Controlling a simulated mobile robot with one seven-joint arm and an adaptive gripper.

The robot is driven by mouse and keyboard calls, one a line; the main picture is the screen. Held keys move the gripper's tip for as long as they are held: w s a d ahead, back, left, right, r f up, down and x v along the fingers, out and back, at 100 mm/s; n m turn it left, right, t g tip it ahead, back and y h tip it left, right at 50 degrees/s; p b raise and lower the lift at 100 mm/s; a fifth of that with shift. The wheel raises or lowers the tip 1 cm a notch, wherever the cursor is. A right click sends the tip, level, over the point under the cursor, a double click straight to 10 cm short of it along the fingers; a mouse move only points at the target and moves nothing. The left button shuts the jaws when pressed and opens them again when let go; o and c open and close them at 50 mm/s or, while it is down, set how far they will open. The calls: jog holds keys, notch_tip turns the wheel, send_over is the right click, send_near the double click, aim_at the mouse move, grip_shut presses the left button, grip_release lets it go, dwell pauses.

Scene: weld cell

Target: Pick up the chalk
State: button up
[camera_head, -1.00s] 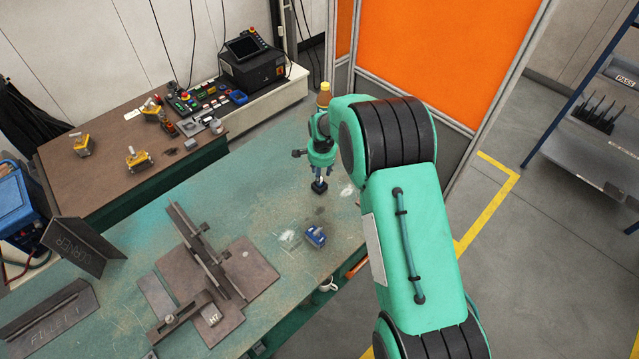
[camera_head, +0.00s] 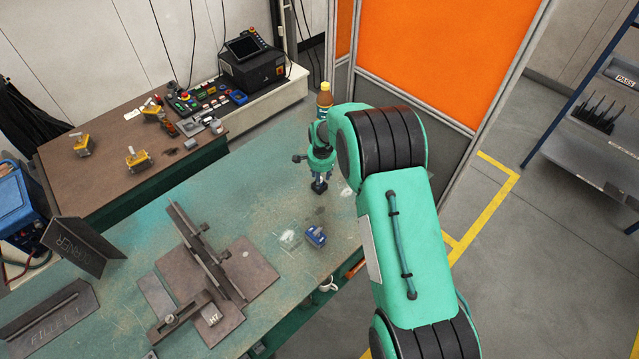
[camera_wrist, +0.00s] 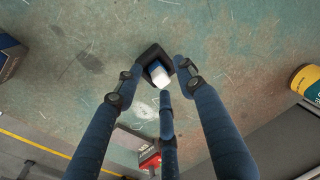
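A small white piece with a blue band, which looks like the chalk (camera_wrist: 159,74), stands in a black square holder (camera_wrist: 152,56) on the green table. In the head view only the black holder (camera_head: 319,187) shows clearly, under my gripper (camera_head: 320,176). In the wrist view my gripper (camera_wrist: 160,78) points down with its three dark blue fingers spread around the white piece. Gaps show between the fingertips and the piece, so it looks open and empty. The lower finger partly covers the view of the piece's near side.
A bottle with a yellow cap (camera_head: 324,95) stands just behind my gripper. A small blue box (camera_head: 316,236) lies nearer the table's front edge, by white smears. A steel fixture (camera_head: 200,250) and angled plates (camera_head: 82,247) fill the table's left. An orange screen (camera_head: 445,55) stands beyond.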

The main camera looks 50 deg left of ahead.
grip_shut()
jog(key=shift+r, duration=0.15)
jog(key=shift+r, duration=1.8)
jog(key=s+d+r, duration=0.1)
jog(key=s+d, duration=0.8)
jog(key=d, duration=0.4)
jog(key=shift+d, duration=0.15)
jog(key=shift+w, duration=0.15)
